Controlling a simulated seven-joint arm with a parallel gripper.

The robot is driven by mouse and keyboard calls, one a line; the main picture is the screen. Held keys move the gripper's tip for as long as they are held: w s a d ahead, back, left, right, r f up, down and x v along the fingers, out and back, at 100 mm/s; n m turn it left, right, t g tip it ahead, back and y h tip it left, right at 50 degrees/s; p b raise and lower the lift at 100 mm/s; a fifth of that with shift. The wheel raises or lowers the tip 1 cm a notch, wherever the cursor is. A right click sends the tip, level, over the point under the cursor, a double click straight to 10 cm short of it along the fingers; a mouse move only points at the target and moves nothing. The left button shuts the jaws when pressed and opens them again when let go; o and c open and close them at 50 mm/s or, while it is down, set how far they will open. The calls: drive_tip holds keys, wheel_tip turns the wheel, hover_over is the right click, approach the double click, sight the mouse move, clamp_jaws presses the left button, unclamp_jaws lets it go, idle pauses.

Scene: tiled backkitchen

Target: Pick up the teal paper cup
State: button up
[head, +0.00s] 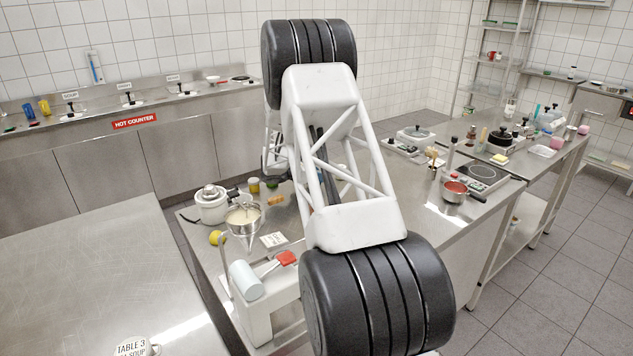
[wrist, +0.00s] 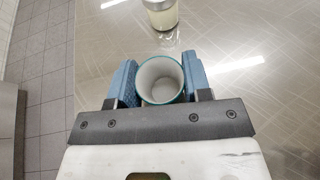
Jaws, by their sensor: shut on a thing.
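The teal paper cup (wrist: 160,78) is between the two blue fingers of my gripper (wrist: 159,66) in the wrist view. I look down into its pale, empty-looking inside, with a teal rim around it. My gripper is shut on the cup, with one finger against each side. The wrist view does not show clearly whether the cup's base touches the steel surface below. In the head view my own arm covers the middle of the worktable, and I cannot make out the gripper or the cup there.
A lidded glass jar (wrist: 161,14) stands just beyond the cup. The near-left table (head: 90,260) is mostly bare.

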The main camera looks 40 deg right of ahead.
drive_tip(key=shift+r, duration=0.15)
wheel_tip(320, 180, up, 10)
idle(0.8)
